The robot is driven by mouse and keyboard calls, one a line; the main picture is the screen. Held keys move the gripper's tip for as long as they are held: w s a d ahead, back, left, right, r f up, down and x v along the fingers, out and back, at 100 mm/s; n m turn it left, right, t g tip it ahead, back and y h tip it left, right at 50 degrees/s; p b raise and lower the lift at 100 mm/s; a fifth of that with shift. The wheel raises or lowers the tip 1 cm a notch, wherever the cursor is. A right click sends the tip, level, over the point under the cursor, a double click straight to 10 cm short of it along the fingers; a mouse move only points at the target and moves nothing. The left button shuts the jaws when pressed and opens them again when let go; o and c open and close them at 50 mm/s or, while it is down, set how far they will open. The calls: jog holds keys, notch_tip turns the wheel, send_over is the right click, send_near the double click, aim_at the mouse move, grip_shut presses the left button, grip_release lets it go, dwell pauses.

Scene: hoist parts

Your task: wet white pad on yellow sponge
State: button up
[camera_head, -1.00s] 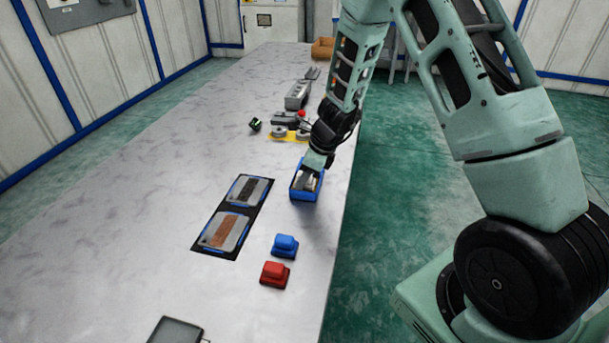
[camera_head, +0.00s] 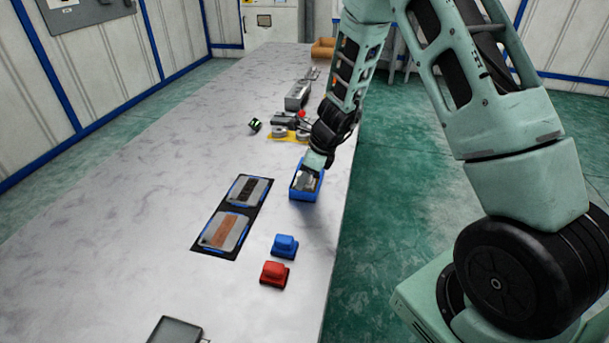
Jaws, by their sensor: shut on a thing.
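My gripper (camera_head: 307,181) reaches down into a small blue open-topped box (camera_head: 304,195) near the right edge of the table. Its fingers are shut and mostly hidden by the box walls and my wrist. What they hold is too small and covered to make out. A yellow piece (camera_head: 275,138) lies flat on the table behind the box, with round grey parts on it; I cannot tell if it is the sponge. No white pad can be told apart.
A black mat with two grey plates (camera_head: 228,231) lies left of the box. A blue block (camera_head: 285,246) and a red block (camera_head: 274,273) stand nearer. Grey metal parts (camera_head: 297,96) lie farther back. The table's left side is clear.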

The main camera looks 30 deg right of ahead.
jog(key=shift+s+f, duration=0.15)
jog(key=shift+f, duration=0.05)
notch_tip(320, 180, up, 7)
jog(key=p, duration=0.7)
jog(key=shift+r, duration=0.15)
